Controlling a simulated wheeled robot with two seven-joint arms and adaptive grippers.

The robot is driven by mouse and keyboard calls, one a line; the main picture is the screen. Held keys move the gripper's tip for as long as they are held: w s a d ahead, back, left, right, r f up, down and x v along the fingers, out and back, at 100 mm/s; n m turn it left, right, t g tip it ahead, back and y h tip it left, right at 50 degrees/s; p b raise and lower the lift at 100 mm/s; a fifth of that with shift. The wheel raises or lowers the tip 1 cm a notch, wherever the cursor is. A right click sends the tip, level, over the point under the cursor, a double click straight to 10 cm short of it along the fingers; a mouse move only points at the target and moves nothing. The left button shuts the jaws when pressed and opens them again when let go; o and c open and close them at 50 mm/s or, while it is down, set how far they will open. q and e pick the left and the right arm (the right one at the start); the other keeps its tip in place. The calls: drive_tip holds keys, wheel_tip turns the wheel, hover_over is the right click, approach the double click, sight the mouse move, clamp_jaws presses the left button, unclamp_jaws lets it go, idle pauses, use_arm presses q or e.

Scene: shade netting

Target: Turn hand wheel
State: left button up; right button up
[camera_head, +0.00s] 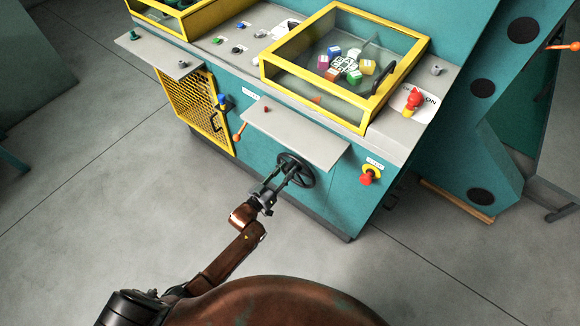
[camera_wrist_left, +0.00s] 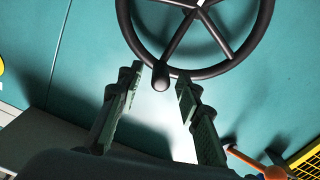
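The black hand wheel (camera_head: 309,172) is mounted on the teal machine front, below a grey shelf. In the left wrist view its rim and spokes (camera_wrist_left: 235,57) fill the top, and a round-ended handle knob (camera_wrist_left: 161,78) sticks out from the lower rim toward the camera. My left gripper (camera_head: 285,174) is at the near side of the wheel. In the left wrist view its two dark green fingers (camera_wrist_left: 159,80) stand apart, one on each side of the knob, with gaps visible. My right gripper is not in view.
A grey shelf (camera_head: 297,136) juts out just above the wheel. A red button on a yellow base (camera_head: 368,178) is to its right. An orange-tipped lever (camera_head: 239,132) and a yellow mesh door (camera_head: 192,108) are to its left. The floor in front is clear.

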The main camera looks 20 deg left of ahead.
use_arm(q)
drive_tip(key=shift+x, duration=1.1)
drive_tip(key=shift+c, duration=0.7)
clamp_jaws()
